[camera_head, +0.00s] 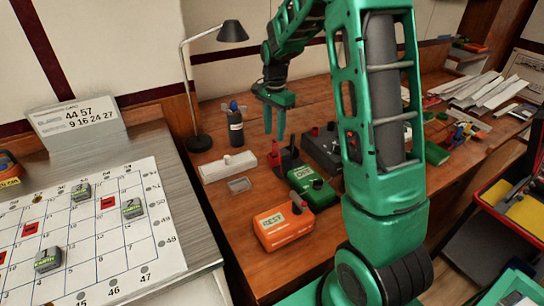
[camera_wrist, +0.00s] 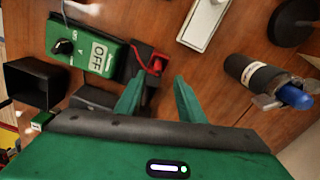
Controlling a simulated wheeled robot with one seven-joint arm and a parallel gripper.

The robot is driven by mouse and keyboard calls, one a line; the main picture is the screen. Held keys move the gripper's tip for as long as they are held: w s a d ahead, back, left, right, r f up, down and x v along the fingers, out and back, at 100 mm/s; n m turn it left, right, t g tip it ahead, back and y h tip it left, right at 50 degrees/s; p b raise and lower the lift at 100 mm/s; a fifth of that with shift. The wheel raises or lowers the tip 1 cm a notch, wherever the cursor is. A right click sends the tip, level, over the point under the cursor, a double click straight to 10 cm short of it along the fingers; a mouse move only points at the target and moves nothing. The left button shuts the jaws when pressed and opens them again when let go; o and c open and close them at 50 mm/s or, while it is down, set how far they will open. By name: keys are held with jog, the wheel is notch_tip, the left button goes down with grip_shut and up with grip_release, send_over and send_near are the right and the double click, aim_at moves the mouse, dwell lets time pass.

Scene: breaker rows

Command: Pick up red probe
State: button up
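The red probe (camera_wrist: 154,66) sits in a black holder (camera_wrist: 138,62) in the wrist view, just beyond my fingertips. In the head view a small red piece, probably the same probe (camera_head: 275,148), shows at the dark holder on the wooden table. My gripper (camera_head: 274,136) is above the table, pointing down, close to the holder. In the wrist view my gripper (camera_wrist: 157,82) has its two green fingers spread apart with nothing between them. The probe's lower part is hidden in the holder.
A green meter reading OFF (camera_wrist: 88,46) is beside the holder. An orange meter reading TEST (camera_head: 283,227) is nearer. A dark box (camera_head: 322,150) is to the right.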

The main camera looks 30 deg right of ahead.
aim_at(275, 140)
jog(key=shift+s+f, duration=0.2)
jog(key=shift+f, duration=3.2)
grip_shut()
